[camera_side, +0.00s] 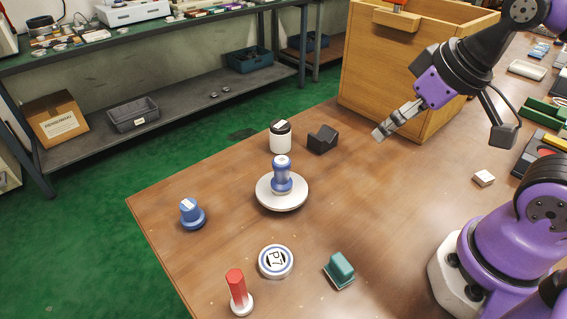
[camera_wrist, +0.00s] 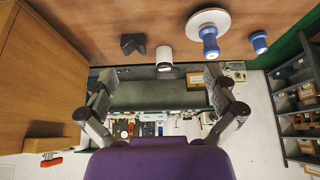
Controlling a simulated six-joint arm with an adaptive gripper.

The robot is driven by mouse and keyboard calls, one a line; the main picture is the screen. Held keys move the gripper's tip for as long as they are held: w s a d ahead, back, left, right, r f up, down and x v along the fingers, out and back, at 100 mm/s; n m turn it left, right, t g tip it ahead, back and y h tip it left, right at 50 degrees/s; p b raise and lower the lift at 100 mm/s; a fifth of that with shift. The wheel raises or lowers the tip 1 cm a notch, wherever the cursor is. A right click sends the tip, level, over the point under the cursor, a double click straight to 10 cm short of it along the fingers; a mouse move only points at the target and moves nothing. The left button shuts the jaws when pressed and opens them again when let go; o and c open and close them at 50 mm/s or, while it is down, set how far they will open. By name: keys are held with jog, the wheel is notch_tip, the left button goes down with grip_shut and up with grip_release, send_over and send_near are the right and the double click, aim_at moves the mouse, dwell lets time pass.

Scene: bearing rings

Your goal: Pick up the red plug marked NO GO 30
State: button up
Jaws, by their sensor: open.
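A red plug (camera_side: 237,284) with a white round base stands upright at the near edge of the table in the side view. No NO GO 30 marking is legible on it at this size. It does not show in the wrist view. My gripper (camera_side: 384,132) is held above the table at the upper right, in front of the wooden cabinet, well away from the red plug. In the wrist view my gripper (camera_wrist: 157,80) has its two fingers spread wide with nothing between them.
A blue-handled plug (camera_side: 282,176) stands on a white disc (camera_side: 268,203). Around it are a blue knob (camera_side: 191,216), a white jar (camera_side: 281,141), a black V-block (camera_side: 322,139), a round marked disc (camera_side: 275,262) and a green block (camera_side: 341,268). The wooden cabinet (camera_side: 378,75) stands behind.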

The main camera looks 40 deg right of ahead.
jog(key=c, duration=0.7)
jog(key=m+g, duration=0.2)
jog(key=g, duration=0.4)
send_over(234, 276)
jog(key=shift+f, duration=0.45)
jog(key=shift+m, duration=0.3)
notch_tip(234, 276, down, 5)
jog(key=shift+s+a+r, duration=0.1)
jog(key=shift+a, duration=0.05)
jog(key=shift+f, duration=2.8)
